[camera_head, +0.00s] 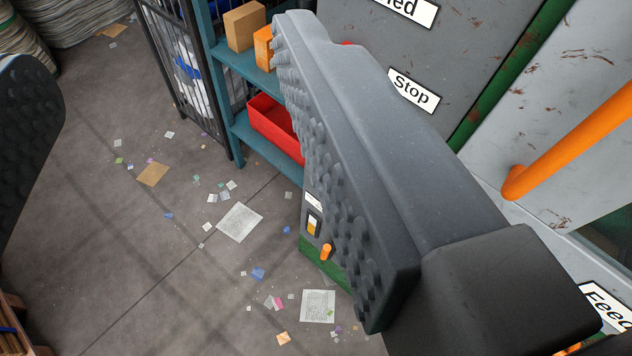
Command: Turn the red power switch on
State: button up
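My gripper (168,80) is wide open and empty. One padded finger is at the left edge and the other is large across the middle, in front of a grey machine cabinet. I cannot clearly make out a red power switch. A small red part (346,43) peeks out behind the right finger, above the "Stop" label (414,92); most of it is hidden. Low on the cabinet, beside the right finger, are a small panel with a yellow and white part (313,223) and an orange knob (326,252).
A teal shelf (240,62) holds cardboard boxes and a red bin (272,125). A wire cage (180,70) stands beside it. An orange rail (575,145) juts out at the right. Paper scraps litter the open floor (110,250) between the fingers.

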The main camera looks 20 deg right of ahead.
jog(key=shift+o, duration=0.6)
jog(key=w+a+f+n, duration=0.2)
jog(key=w+a+f, duration=0.2)
jog(key=w+f, duration=0.9)
jog(key=shift+w+f+b, duration=0.15)
jog(key=shift+f+b, duration=0.1)
jog(key=shift+b, duration=0.05)
jog(key=w+f+n+h, duration=0.1)
jog(key=w+f, duration=0.3)
jog(key=f, duration=0.4)
jog(key=w+f, duration=0.4)
jog(key=f, duration=0.4)
jog(key=d+f+n+h+b, duration=0.1)
jog(key=d+f+h, duration=0.15)
jog(key=f, duration=0.75)
jog(key=d+f+n+h, duration=0.2)
jog(key=d+f, duration=0.1)
jog(key=f, duration=0.7)
jog(key=s+d+f+n+h+b, duration=0.1)
jog(key=s+d+f+n+h, duration=0.45)
jog(key=f, duration=0.45)
jog(key=w+d+y+b, duration=0.1)
jog(key=w+d+b, duration=0.1)
jog(key=w+d, duration=0.6)
jog(key=w, duration=0.3)
jog(key=shift+w+f+b, duration=0.15)
jog(key=shift+w+b, duration=0.1)
jog(key=shift+b, duration=0.05)
jog(key=shift+d, duration=0.1)
jog(key=c, duration=0.9)
